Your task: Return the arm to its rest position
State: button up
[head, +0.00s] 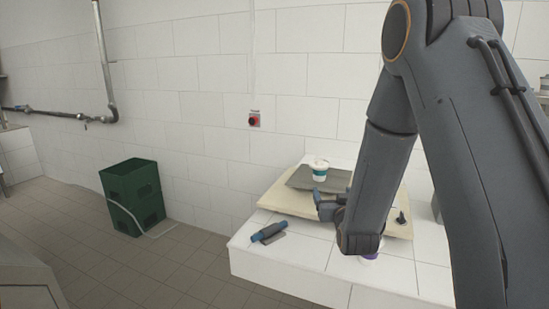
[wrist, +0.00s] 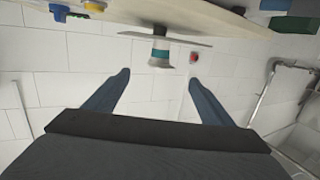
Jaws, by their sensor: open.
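My gripper (wrist: 160,82) is open and empty, with its two fingers spread apart in the wrist view. In the head view, my gripper (head: 318,200) is partly hidden by my own arm, low over the tiled counter. A white cup with a teal band (head: 320,170) stands upright on a grey plate (head: 338,181) on the cream board. The wrist view looks upside down, and the cup (wrist: 160,55) shows there between and beyond the fingertips, apart from them.
The cream board (head: 287,203) lies on the white tiled counter (head: 290,277). A blue-handled tool (head: 268,232) lies at its front left. A red button (head: 254,119) is on the wall. A green crate (head: 133,196) stands on the floor at left. Open floor lies between.

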jog(key=s+f+g, duration=0.2)
jog(key=s+g, duration=0.5)
jog(key=s, duration=1)
jog(key=s+d+f+g, duration=0.1)
jog(key=s+f+g, duration=0.2)
jog(key=s+g, duration=0.5)
jog(key=shift+s+f+g, duration=0.3)
jog(key=shift+s, duration=4.45)
